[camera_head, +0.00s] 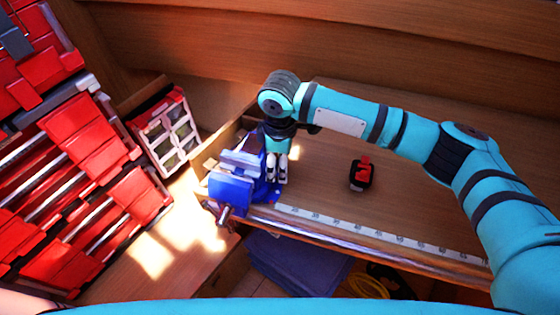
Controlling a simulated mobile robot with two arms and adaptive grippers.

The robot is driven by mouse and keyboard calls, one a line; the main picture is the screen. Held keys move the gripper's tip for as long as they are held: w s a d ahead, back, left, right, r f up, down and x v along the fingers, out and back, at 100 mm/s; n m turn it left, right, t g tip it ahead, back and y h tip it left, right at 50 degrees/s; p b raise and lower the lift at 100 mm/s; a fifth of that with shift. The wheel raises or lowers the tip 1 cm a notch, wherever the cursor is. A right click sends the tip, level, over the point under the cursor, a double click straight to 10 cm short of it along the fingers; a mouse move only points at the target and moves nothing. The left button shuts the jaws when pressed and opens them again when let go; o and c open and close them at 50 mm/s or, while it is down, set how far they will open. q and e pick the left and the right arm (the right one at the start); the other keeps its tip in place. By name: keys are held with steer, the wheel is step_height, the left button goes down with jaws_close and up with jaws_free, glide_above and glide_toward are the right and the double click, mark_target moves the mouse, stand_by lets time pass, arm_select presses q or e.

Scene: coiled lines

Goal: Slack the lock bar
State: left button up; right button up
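A blue vise (232,188) with grey metal jaws is mounted at the left end of the wooden workbench, by its front edge. A metal bar (224,214) shows at the vise's front, low down; I take it for the lock bar, though its ends are hard to make out. My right gripper (277,180) points down just right of the vise, beside its blue body. Its two pale fingers are close together. I cannot tell whether they touch the vise or hold anything. My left gripper is not in view.
A small black and red object (361,174) stands on the bench (320,190), right of the vise. A ruler strip (380,235) runs along the front edge. Red tool drawers (75,200) and a red-framed case (165,130) are at left. Blue cloth (295,262) lies below the bench.

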steer(key=shift+w+r, duration=0.1)
steer(key=shift+w, duration=0.05)
steer(key=c, duration=0.5)
steer(key=shift+r+n+p, duration=0.2)
steer(key=shift+n+p, duration=0.3)
steer(key=shift+n, duration=0.2)
steer(key=n, duration=0.3)
steer(key=shift+w+p, duration=0.1)
steer(key=shift+p, duration=0.3)
steer(key=o, duration=0.8)
steer(key=shift+c, duration=0.2)
steer(key=shift+f, duration=0.15)
step_height(320, 180, up, 12)
steer(key=shift+r, duration=0.1)
